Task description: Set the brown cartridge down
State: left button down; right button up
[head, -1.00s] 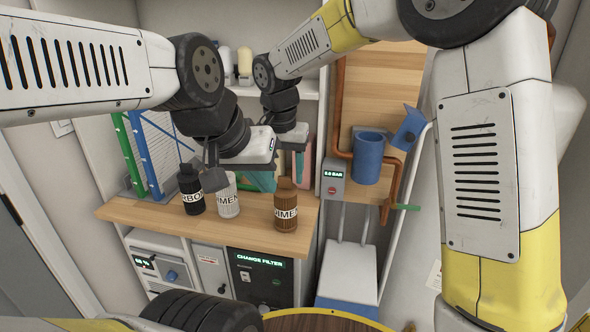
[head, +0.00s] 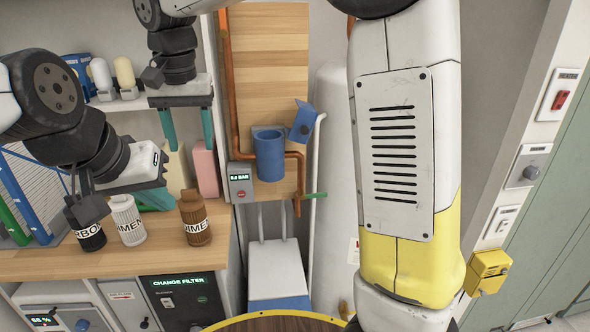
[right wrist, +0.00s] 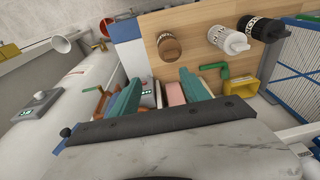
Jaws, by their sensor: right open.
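The brown cartridge (head: 196,220) stands upright on the wooden counter (head: 165,258), near its right end. It also shows in the right wrist view (right wrist: 169,46). My right gripper (head: 187,140) is above and behind it, with its two teal fingers spread and nothing between them; the fingers (right wrist: 160,90) show apart in the right wrist view too. A white cartridge (head: 127,222) and a black cartridge (head: 88,232) stand to the left of the brown one. My left gripper (head: 155,192) is over the counter close to the white cartridge; its fingers are mostly hidden.
A blue cup-shaped holder (head: 269,158) and a pressure display box (head: 240,184) are on the wall right of the counter, beside a copper pipe. A blue rack (head: 30,185) stands at the counter's left. A pink item (head: 206,170) stands behind the brown cartridge.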

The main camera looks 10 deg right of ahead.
jog(key=s+d+r+t+y, duration=0.1)
jog(key=s+d, duration=0.1)
jog(key=d, duration=0.5)
jog(key=s+d, duration=0.3)
jog(key=d, duration=0.5)
jog(key=s+d+f+t, duration=0.3)
jog(key=s+d+f, duration=0.2)
jog(key=s+d, duration=0.5)
jog(key=shift+d+f+n+y, duration=0.2)
jog(key=shift+n+y, duration=0.2)
jog(key=shift+w+a, duration=0.1)
dwell(0.3)
